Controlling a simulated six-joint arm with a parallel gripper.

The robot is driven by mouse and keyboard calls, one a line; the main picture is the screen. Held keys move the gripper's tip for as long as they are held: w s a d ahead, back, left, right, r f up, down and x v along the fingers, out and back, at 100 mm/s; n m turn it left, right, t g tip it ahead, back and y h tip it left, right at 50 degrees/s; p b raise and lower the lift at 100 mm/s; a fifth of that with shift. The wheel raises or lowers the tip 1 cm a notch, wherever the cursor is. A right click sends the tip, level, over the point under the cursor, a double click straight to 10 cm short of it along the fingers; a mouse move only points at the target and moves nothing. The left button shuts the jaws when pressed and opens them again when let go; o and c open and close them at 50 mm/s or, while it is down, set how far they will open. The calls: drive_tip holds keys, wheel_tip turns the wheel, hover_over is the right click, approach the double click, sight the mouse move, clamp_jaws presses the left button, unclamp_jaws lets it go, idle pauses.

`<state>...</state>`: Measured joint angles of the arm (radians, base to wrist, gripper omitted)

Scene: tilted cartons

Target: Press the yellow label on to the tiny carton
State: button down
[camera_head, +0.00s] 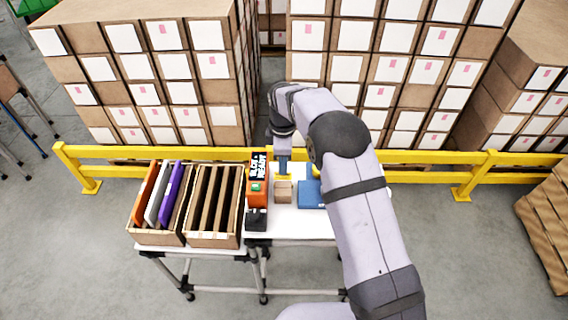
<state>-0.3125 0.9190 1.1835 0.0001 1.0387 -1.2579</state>
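A tiny brown carton (283,192) stands on the white table top, just right of the orange and black device. My gripper (284,172) points down directly above and behind the carton. A small yellow patch (284,177) lies between the gripper's tip and the carton's top; it looks like the yellow label, but at this size I cannot tell whether it touches the carton. The fingers are too small to tell open from shut.
An orange and black device (257,190) stands close left of the carton; a blue object (310,194) lies to the right, partly behind my arm. Left are bins with upright folders (163,195) and brown dividers (213,200). A yellow rail (110,152) and stacked cartons stand behind.

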sight(283, 184)
drive_tip(key=shift+f+b, duration=2)
drive_tip(key=shift+f, duration=1)
drive_tip(key=shift+f, duration=0.25)
drive_tip(key=c, duration=2)
unclamp_jaws()
drive_tip(key=shift+r, duration=0.1)
drive_tip(key=shift+r+b, duration=1.5)
drive_tip(key=shift+r, duration=2.1)
drive_tip(key=shift+r, duration=0.2)
